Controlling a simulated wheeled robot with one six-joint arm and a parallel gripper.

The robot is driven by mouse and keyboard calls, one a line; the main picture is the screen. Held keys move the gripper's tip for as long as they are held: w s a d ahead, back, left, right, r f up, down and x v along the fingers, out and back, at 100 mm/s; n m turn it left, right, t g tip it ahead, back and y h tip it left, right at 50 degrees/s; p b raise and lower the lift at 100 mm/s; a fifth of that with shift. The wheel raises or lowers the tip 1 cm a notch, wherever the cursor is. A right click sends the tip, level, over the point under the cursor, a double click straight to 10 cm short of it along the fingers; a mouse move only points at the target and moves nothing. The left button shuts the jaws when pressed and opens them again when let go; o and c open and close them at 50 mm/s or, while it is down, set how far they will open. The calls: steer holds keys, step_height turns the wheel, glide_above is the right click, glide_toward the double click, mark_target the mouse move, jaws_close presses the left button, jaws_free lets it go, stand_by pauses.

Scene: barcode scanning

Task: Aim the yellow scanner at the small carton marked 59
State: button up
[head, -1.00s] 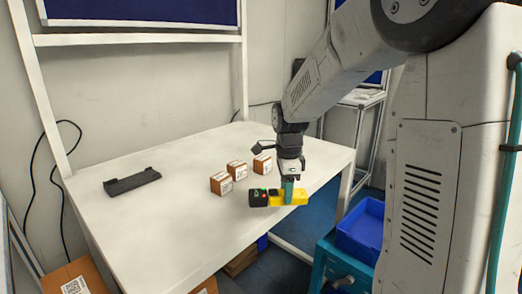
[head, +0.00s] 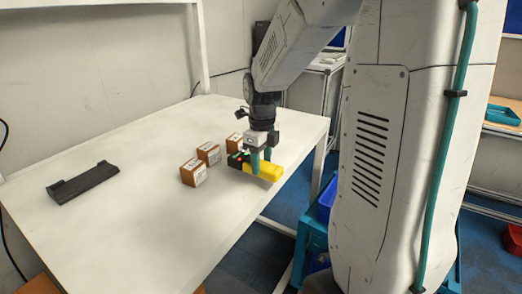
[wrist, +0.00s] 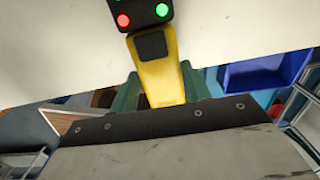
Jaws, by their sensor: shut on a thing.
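The yellow scanner (head: 263,171) has a black head with a red and a green light. My gripper (head: 261,158) is shut on its yellow body and holds it near the table's right edge. In the wrist view the scanner (wrist: 160,79) points away from my gripper (wrist: 155,92), its black head at the top of the picture. Three small brown cartons with white labels stand in a row left of the scanner: a near one (head: 193,173), a middle one (head: 209,153) and a far one (head: 234,142), partly behind the scanner head. Their numbers are too small to read.
The white table (head: 130,215) is clear at the front and in the middle. A black cradle-like holder (head: 83,183) lies at its left. A blue bin (head: 327,200) stands on a teal unit beyond the table's right edge.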

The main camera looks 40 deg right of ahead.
mark_target(262, 164)
steer(key=shift+f, duration=1)
step_height(262, 164, up, 12)
